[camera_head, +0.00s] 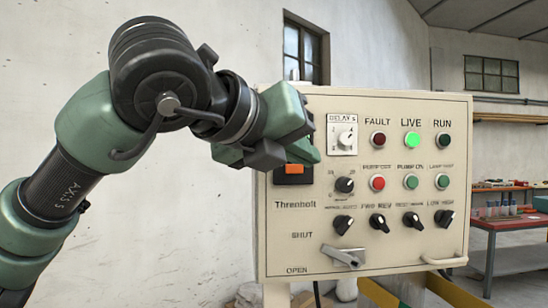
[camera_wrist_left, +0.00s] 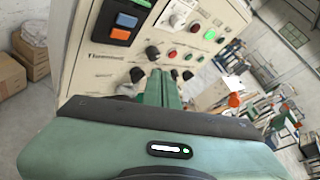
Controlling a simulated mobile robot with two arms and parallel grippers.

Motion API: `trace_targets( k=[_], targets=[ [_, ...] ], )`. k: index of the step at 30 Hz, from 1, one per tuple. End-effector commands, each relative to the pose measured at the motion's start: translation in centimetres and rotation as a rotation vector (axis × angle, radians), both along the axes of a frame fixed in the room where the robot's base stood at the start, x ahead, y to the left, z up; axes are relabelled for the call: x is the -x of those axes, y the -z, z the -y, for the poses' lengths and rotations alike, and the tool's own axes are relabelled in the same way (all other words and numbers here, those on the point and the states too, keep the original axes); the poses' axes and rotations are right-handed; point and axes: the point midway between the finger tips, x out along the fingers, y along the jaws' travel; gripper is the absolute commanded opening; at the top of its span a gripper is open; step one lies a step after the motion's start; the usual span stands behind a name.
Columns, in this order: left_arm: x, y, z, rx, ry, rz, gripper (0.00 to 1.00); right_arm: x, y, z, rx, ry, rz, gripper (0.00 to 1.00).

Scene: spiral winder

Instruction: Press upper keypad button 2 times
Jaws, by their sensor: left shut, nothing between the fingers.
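The cream control panel (camera_head: 430,185) stands in front of me. At its upper left is a black keypad (camera_wrist_left: 109,30) with a blue upper button (camera_wrist_left: 127,20) and an orange lower button (camera_wrist_left: 120,34). In the head view only the orange lower button (camera_head: 294,169) shows; my left gripper (camera_head: 308,150) hides the upper one. In the left wrist view my left gripper (camera_wrist_left: 162,76) is shut and empty, its green fingers pointing toward the panel, with the keypad up and to the left of the tips. I cannot tell whether the gripper touches the panel.
The panel also carries a delay dial (camera_head: 346,139), a lit green LIVE lamp (camera_head: 411,140), several knobs and a grey lever handle (camera_head: 342,257). A red table (camera_head: 508,222) stands at the right. Cardboard boxes (camera_wrist_left: 30,55) lie at the left in the wrist view.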

Motion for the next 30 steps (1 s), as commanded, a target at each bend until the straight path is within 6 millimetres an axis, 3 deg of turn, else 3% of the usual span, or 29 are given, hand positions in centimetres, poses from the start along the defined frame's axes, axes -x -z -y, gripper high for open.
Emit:
trace_targets(
  k=[17, 30],
  targets=[
    [-0.6, -0.2, 0.2, 0.026, -0.013, -0.023, 0.00, 0.0, -0.7, 0.3, 0.004, -0.001, 0.000, 0.47],
    [-6.3, -0.3, -1.0, 0.026, -0.015, -0.025, 0.00, 0.0, -5.2, 0.3, 0.004, -0.001, 0.000, 0.47]
  ],
)
